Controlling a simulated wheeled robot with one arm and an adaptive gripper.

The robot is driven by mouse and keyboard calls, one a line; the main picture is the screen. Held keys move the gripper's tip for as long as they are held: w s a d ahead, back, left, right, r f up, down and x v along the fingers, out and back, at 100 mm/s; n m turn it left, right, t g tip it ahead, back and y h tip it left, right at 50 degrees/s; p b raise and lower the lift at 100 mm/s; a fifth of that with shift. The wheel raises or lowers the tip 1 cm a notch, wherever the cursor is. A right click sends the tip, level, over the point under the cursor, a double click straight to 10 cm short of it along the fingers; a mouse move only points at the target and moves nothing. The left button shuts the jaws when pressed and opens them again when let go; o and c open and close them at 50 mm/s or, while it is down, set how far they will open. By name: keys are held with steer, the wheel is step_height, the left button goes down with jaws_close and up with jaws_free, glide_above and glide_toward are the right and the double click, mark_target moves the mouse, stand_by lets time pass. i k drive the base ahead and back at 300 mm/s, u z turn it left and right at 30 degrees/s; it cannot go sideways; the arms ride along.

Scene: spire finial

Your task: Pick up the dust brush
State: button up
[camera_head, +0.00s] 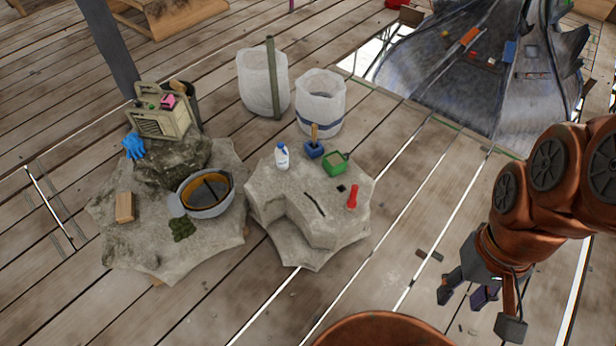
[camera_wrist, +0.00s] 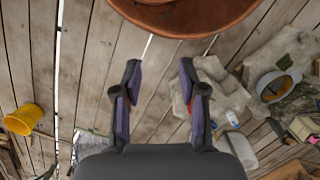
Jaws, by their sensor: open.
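A brown handle (camera_head: 314,131) stands upright at a small blue block or holder (camera_head: 314,150) on the right stone slab (camera_head: 284,222). It looks like the dust brush, but I cannot tell whether the blue part is its head or a container. My gripper (camera_head: 480,302) is open and empty, above the plank floor to the right of the slab and well apart from it. In the wrist view its two purple-padded fingers (camera_wrist: 160,72) are spread, with nothing between them. I cannot make out the brush in the wrist view.
The slab also holds a white bottle (camera_head: 282,157), a green box (camera_head: 335,163), a red tool (camera_head: 352,197) and a dark thin bar (camera_head: 315,204). White bins (camera_head: 320,112) stand behind. Floor right of the slab is mostly clear.

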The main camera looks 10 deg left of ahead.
mark_target(352, 205)
steer(key=u, duration=0.8)
steer(key=i, duration=0.9)
steer(key=u, duration=0.75)
